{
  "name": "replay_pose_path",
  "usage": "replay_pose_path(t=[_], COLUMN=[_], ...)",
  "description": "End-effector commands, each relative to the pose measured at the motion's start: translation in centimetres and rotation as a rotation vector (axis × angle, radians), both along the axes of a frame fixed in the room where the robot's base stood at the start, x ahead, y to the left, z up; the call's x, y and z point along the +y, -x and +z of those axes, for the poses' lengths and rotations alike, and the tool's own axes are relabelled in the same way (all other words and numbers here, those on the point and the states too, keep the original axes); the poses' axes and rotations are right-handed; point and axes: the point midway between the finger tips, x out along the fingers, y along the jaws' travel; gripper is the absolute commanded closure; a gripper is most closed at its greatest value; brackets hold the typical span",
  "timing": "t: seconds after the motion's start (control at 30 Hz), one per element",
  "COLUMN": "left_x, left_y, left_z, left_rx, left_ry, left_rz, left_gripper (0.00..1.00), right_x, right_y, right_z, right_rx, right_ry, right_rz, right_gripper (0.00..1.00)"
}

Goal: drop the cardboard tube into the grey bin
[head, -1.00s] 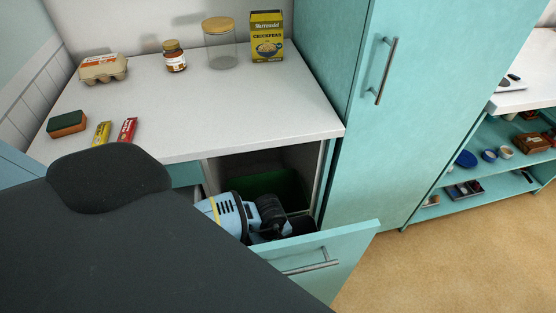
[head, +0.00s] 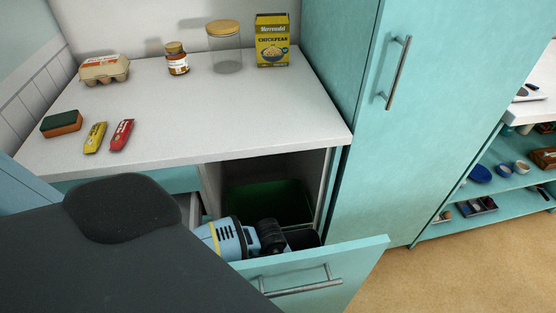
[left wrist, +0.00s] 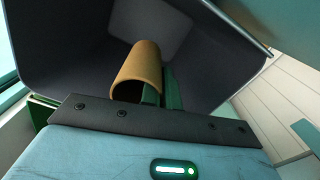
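The cardboard tube (left wrist: 137,70) is a tan hollow cylinder in the left wrist view, its open end toward the camera. My left gripper (left wrist: 161,92) has two narrow green-tinted fingers close together at the tube's right side, one inside the opening and one outside, pinching its wall. Dark grey walls of the grey bin (left wrist: 75,62) surround the tube. In the head view, the grey bin (head: 303,239) shows only partly inside the pulled-out drawer. My wrist hides the rest, and the tube and fingertips are hidden there. My right gripper is not in view.
A green bin (head: 268,203) stands behind the grey one. The open drawer front (head: 340,268) stands close to my arm. The counter (head: 190,115) above holds an egg carton, a sponge, bars, jars and a chickpeas box. A tall teal cabinet (head: 370,150) stands right.

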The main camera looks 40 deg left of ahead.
Motion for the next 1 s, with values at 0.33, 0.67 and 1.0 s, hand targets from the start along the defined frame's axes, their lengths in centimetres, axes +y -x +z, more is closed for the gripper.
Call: replay_pose_path(t=[0.33, 0.67, 1.0], left_x=[0.0, 0.0, 0.1], left_y=[-0.1, -0.1, -0.2], left_z=[0.1, 0.6, 5.8], left_rx=[-0.001, -0.003, -0.005], left_ry=[0.000, -0.001, -0.001], left_rz=[0.000, 0.000, -0.003], left_gripper=[0.72, 0.72, 0.72], right_x=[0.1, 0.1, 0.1], right_y=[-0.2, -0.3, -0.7], right_z=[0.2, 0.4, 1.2], right_rx=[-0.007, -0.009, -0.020], right_ry=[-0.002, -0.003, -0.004], right_rz=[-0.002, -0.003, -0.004], right_gripper=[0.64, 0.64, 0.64])
